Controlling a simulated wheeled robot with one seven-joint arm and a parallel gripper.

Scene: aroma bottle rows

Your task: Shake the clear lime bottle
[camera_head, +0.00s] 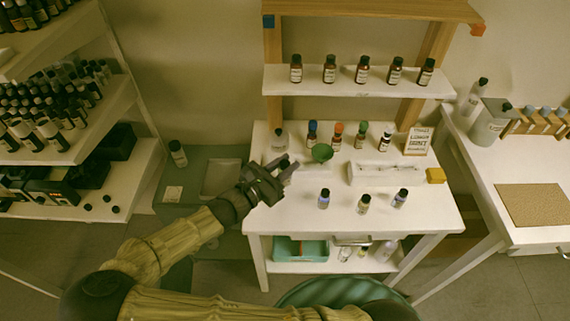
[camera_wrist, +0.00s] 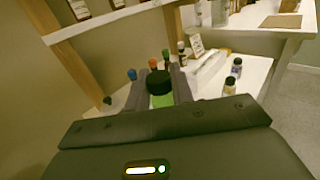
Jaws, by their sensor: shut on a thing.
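The lime bottle (camera_wrist: 161,99), with a bright green body and a black cap, sits between the fingers of my gripper (camera_wrist: 160,88) in the wrist view. My gripper (camera_head: 286,170) is shut on it, over the left part of the white table (camera_head: 285,217) in the head view. The fingers and hand hide most of the bottle there, and I cannot tell its exact tilt. The lower part of the bottle is also hidden in the wrist view.
A shelf (camera_head: 350,82) with brown bottles is above. A label card (camera_head: 419,141) stands right.

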